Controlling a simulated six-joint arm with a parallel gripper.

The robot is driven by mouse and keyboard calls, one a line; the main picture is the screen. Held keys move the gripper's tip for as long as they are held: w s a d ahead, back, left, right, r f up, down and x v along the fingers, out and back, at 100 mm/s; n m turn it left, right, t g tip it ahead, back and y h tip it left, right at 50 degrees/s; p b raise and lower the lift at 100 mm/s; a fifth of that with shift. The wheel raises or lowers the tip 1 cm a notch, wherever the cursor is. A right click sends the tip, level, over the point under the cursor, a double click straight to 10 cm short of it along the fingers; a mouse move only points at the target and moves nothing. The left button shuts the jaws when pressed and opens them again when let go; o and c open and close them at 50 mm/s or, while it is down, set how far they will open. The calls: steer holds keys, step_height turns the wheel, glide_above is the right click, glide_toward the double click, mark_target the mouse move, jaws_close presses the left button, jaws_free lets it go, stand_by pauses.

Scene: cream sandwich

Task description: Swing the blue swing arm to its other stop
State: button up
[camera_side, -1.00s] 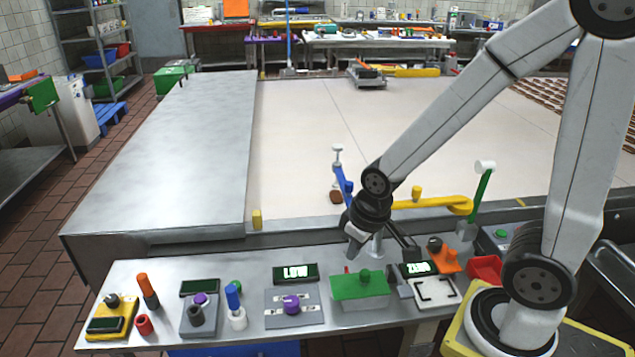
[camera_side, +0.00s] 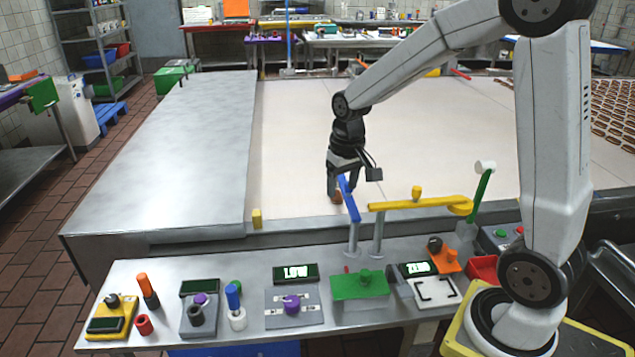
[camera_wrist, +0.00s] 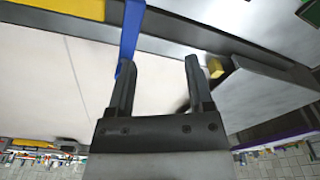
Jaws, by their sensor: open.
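The blue swing arm (camera_side: 350,203) is a narrow bar on a metal post at the belt's near edge. It points away over the belt, and its far end is hidden behind my gripper (camera_side: 334,188). My gripper is open, fingers down, beside the arm's far part. In the wrist view the blue arm (camera_wrist: 131,30) runs down to the left finger of my gripper (camera_wrist: 160,62). I cannot tell whether they touch. No blue bar lies between the fingers. A small yellow post (camera_side: 257,219) stands left at the belt's edge, also in the wrist view (camera_wrist: 215,68).
A yellow bar (camera_side: 420,203) on its own post lies just right of the blue arm. A brown sandwich piece (camera_side: 337,198) sits on the pale belt (camera_side: 290,150) by my fingers. The belt to the left is clear. A bench with several fixtures (camera_side: 360,285) stands in front.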

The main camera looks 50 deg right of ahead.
mark_target(346, 184)
steer(key=w+d+r, duration=0.1)
steer(key=d, duration=0.1)
steer(key=d+r+m, duration=0.1)
steer(key=d, duration=0.1)
steer(key=w+d+r+m+g, duration=0.1)
steer(key=d+r, duration=0.1)
steer(key=d, duration=0.1)
steer(key=shift+w+d, duration=0.1)
steer(key=shift+w, duration=0.25)
steer(key=shift+f, duration=0.1)
steer(key=shift+f, duration=3.9)
jaws_close()
